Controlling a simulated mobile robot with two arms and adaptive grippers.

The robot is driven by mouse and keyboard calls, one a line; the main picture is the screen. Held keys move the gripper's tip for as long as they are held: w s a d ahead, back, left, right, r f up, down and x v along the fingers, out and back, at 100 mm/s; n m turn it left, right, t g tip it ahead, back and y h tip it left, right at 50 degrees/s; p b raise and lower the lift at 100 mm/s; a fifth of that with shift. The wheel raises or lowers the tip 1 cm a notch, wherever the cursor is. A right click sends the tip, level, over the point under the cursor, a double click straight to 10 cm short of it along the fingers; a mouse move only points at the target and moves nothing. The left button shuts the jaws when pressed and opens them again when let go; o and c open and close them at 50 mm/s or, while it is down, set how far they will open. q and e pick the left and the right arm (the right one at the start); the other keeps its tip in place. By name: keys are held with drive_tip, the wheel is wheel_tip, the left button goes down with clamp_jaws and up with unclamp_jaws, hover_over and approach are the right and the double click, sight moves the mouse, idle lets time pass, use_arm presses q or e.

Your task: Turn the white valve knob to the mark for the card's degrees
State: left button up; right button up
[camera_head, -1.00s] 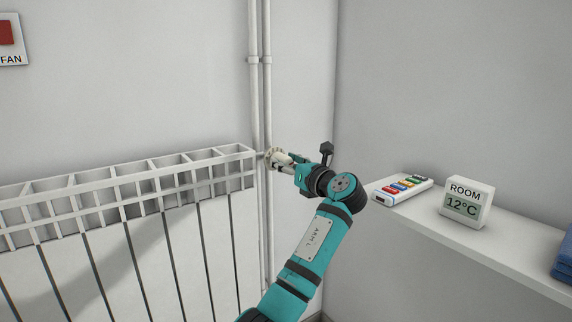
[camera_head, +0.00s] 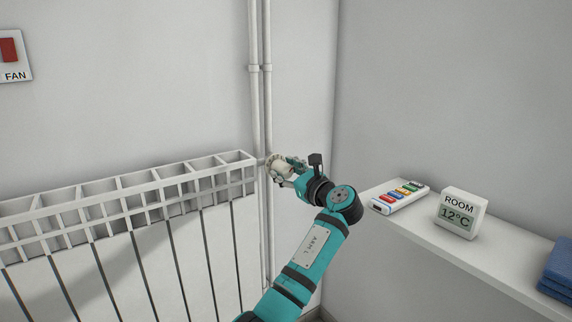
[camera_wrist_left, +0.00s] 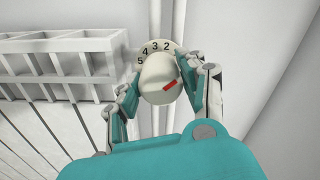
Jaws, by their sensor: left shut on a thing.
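The white valve knob (camera_wrist_left: 158,78) sits in front of a pale dial (camera_wrist_left: 175,48) on the pipe beside the radiator. The dial shows 5, 4, 3 and 2 along its top; its right part is hidden by a finger. A red mark (camera_wrist_left: 169,85) on the knob lies on its right side, slanting up toward the right finger. My left gripper (camera_wrist_left: 160,84) is shut on the knob, one finger on each side. In the head view the knob (camera_head: 281,167) is partly covered by the gripper (camera_head: 287,171). My right gripper is not in view.
A white radiator (camera_head: 120,195) stands to the left and vertical pipes (camera_head: 261,100) run behind the knob. On the right, a shelf (camera_head: 480,250) holds a box with coloured strips (camera_head: 400,198), a display reading ROOM 12°C (camera_head: 461,214) and blue folded cloth (camera_head: 557,270).

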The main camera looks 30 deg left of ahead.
use_arm(q)
drive_tip(key=n+p, duration=0.1)
drive_tip(key=n, duration=0.1)
drive_tip(key=shift+n, duration=0.9)
drive_tip(key=shift+f+n, duration=0.1)
drive_tip(key=shift+n, duration=0.8)
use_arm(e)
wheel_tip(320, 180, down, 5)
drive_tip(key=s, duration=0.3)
use_arm(q)
drive_tip(key=shift+n, duration=0.9)
drive_tip(key=shift+f+n, duration=0.1)
drive_tip(key=shift+n, duration=0.7)
drive_tip(key=shift+n+b, duration=0.8)
drive_tip(key=shift+n, duration=1)
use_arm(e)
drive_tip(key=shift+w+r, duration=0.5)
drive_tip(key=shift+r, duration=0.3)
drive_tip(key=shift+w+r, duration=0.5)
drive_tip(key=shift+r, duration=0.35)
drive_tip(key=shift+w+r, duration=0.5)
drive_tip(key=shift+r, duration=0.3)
use_arm(q)
drive_tip(key=o, duration=1.2)
drive_tip(key=shift+s, duration=0.1)
